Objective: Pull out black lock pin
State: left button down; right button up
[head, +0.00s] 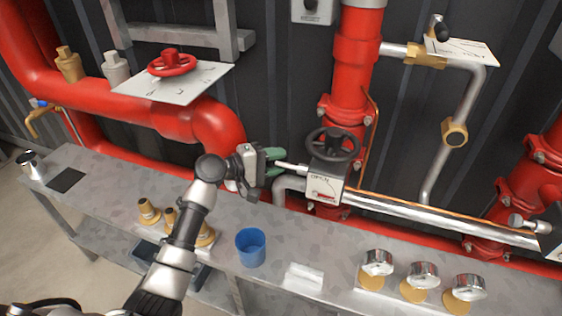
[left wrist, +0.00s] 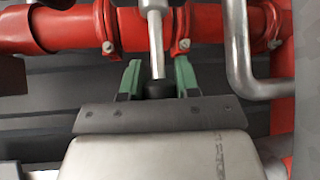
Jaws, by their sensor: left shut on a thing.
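The lock pin shows as a silver rod (head: 292,167) sticking out to the left from a white valve box (head: 325,186) under a black handwheel (head: 333,146). In the left wrist view the rod (left wrist: 157,50) runs down to a black knob (left wrist: 158,89) at its end. My left gripper (head: 274,161) is at this end, with its green fingers on either side of the knob; it also shows in the left wrist view (left wrist: 159,78). It is shut on the black knob. The rod's far end is hidden at the box. My right gripper is not in view.
A grey bench (head: 222,222) runs below, with a blue cup (head: 251,247), brass fittings (head: 150,211) and several gauges (head: 378,263). Red pipes (head: 208,125) lie behind my left arm. A silver pipe (head: 430,215) runs right from the box.

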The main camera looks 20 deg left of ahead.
pick_arm(q)
jog(key=c, duration=0.8)
grip_release()
jog(key=shift+a, duration=0.2)
jog(key=v, duration=1.1)
